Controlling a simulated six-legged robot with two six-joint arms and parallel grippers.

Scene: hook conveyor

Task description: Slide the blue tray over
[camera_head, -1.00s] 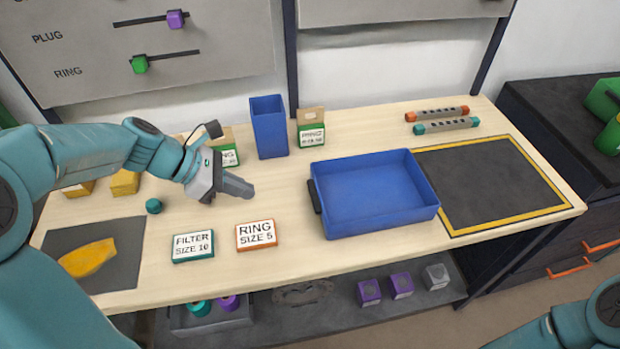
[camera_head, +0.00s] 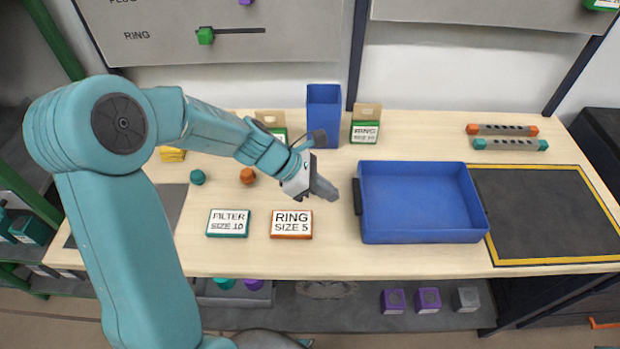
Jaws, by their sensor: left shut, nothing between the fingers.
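The blue tray (camera_head: 420,236) is a shallow open box lying flat and empty on the light wooden table. A dark handle shows on its left side, and its right side meets the edge of a dark mat with a yellow border (camera_head: 545,262). My left gripper (camera_head: 331,195) is shut and empty. It is to the left of the tray, pointing right and down, with a small gap between its fingertips and the tray's handle. My right gripper is not in view.
A tall blue bin (camera_head: 324,118) stands behind my left gripper. Two perforated bars (camera_head: 510,144) lie at the back right. Bare table lies between the tray and the bin.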

